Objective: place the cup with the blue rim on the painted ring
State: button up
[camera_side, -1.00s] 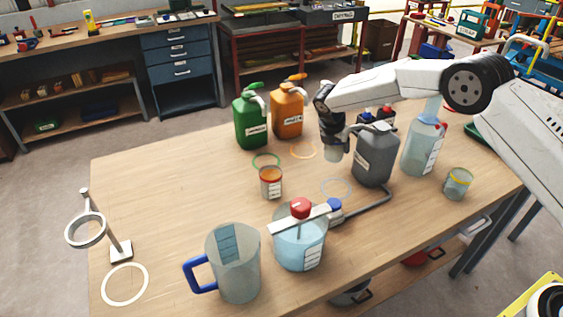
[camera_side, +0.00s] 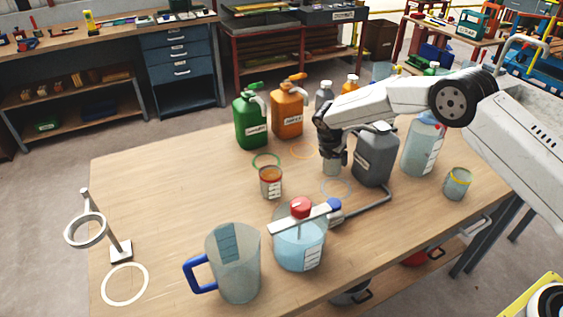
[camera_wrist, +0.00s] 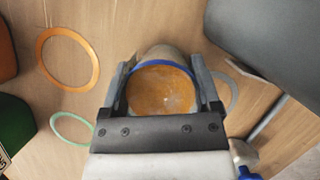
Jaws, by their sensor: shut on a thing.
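My gripper (camera_wrist: 163,95) is shut on the cup with the blue rim (camera_wrist: 160,66), one finger on each side. Orange-brown shows inside the cup. In the side view the cup (camera_side: 332,165) hangs upright below my gripper, just behind the pale grey-blue ring (camera_side: 337,199); I cannot tell if it touches the table. In the wrist view part of that ring (camera_wrist: 233,94) shows right of the cup. An orange ring (camera_wrist: 67,59) and a green ring (camera_wrist: 72,128) lie to the left. A white ring (camera_side: 125,303) lies at the table's front left.
A grey jug (camera_side: 378,158) stands close right of the cup. A cup with a red-orange rim (camera_side: 270,183) is to the left. A lidded beaker (camera_side: 300,245) and a blue-handled jug (camera_side: 233,265) stand in front. A yellow-rimmed cup (camera_side: 457,184) is at right. The left tabletop is mostly clear.

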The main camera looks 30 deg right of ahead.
jog(key=shift+f, duration=0.1)
jog(key=o, duration=1.2)
jog(key=shift+c, duration=0.2)
notch_tip(320, 180, up, 12)
jog(key=a, duration=0.1)
jog(key=shift+s+a, duration=0.4)
